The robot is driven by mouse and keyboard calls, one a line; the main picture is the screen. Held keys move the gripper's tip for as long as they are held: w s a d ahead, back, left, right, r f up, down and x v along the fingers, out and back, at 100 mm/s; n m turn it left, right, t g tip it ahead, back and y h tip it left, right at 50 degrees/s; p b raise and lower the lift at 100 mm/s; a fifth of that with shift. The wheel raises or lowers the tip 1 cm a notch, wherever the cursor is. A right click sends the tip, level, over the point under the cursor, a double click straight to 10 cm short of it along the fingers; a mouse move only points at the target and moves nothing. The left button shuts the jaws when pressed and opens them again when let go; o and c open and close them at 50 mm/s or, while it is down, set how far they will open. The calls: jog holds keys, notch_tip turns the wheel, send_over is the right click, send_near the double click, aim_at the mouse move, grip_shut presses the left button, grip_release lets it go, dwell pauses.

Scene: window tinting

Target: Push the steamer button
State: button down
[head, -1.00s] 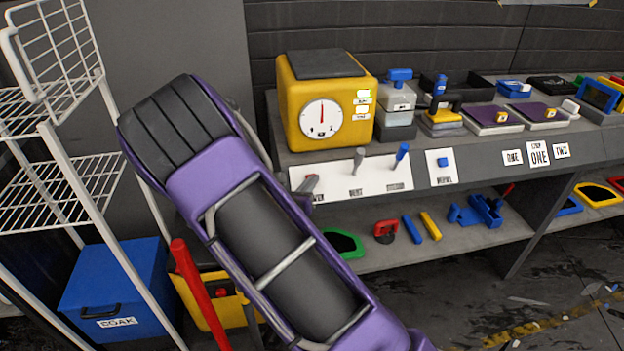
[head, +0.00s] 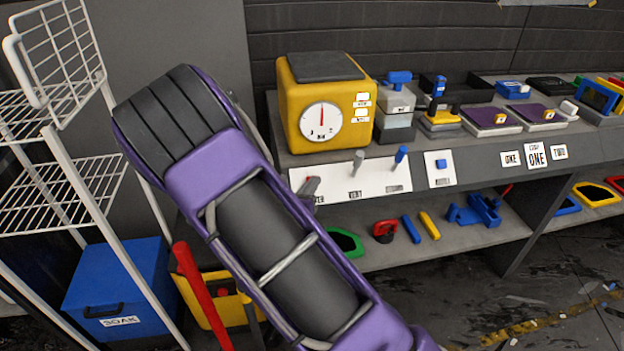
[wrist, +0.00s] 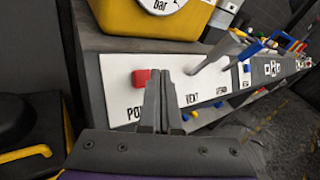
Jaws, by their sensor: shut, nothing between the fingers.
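The yellow steamer (head: 325,105) with its round dial stands on the left end of the grey bench. It also shows at the top of the wrist view (wrist: 150,17). Below it a white panel (head: 376,183) carries a red button and grey and blue levers. In the wrist view the red button (wrist: 141,77) stands out from the panel's left part, above a partly hidden label. My gripper (wrist: 165,74) is shut and empty, its tips just right of the red button in the picture. I cannot tell if they touch the panel. In the head view my purple arm hides most of the gripper.
A blue button (head: 441,163) sits on a small separate panel to the right. A white wire rack (head: 62,165) and a blue box (head: 120,290) are at the left. The lower shelf (head: 400,250) holds several small tools. Dark floor lies open at the lower right.

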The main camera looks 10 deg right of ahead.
jog(key=s+r+p, duration=0.2)
jog(key=s+r, duration=0.1)
jog(key=shift+w, duration=0.1)
dwell(0.5)
